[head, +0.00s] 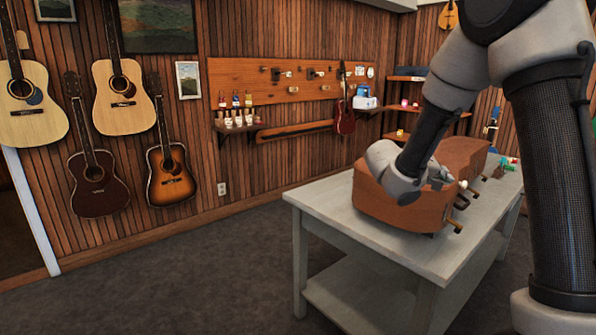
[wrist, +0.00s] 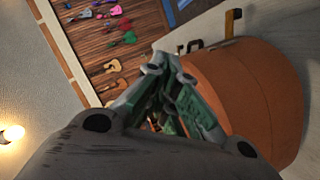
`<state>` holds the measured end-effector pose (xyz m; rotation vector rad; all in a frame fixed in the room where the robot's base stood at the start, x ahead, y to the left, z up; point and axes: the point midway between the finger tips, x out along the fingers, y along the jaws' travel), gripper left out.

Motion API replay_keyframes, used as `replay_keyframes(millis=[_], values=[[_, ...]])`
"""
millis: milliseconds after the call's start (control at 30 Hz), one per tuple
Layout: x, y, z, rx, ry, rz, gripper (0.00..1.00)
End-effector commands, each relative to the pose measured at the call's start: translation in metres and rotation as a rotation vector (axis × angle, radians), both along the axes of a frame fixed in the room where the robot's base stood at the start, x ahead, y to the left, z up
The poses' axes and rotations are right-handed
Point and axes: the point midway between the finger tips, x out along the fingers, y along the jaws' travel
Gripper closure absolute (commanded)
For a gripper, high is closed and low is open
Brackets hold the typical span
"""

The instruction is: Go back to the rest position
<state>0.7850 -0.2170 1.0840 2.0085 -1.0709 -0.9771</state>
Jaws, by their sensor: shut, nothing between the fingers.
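My arm hides part of that body. In the wrist view my gripper (wrist: 163,62) has its green-grey fingers drawn together with nothing between them. The wooden body (wrist: 250,85) fills the right side there, close to the fingers. I cannot tell whether they touch.
Small clamps and parts (head: 460,200) stick out at the body's right side. Several guitars (head: 120,95) hang on the left wall. A tool board (head: 290,78) and shelf (head: 240,125) are on the back wall. Grey floor (head: 180,280) left of the table is clear.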

Motion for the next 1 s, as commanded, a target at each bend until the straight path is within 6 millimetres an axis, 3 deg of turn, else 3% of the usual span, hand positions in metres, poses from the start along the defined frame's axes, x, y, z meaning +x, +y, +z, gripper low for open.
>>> replay_keyframes(millis=[67,233,300,400,500,700,1000], values=[[-0.037,-0.016,-0.019,0.020,0.245,-0.053,1.00],[-0.144,-0.030,-0.024,0.267,0.649,-0.095,1.00],[-0.190,-0.021,-0.024,0.432,0.736,-0.052,1.00],[-0.240,0.003,-0.023,0.656,0.761,0.053,1.00],[-0.274,0.033,-0.017,0.839,0.690,0.168,1.00],[-0.311,0.073,0.008,1.065,0.418,0.276,1.00],[-0.325,0.069,0.037,1.058,0.258,0.327,1.00]])
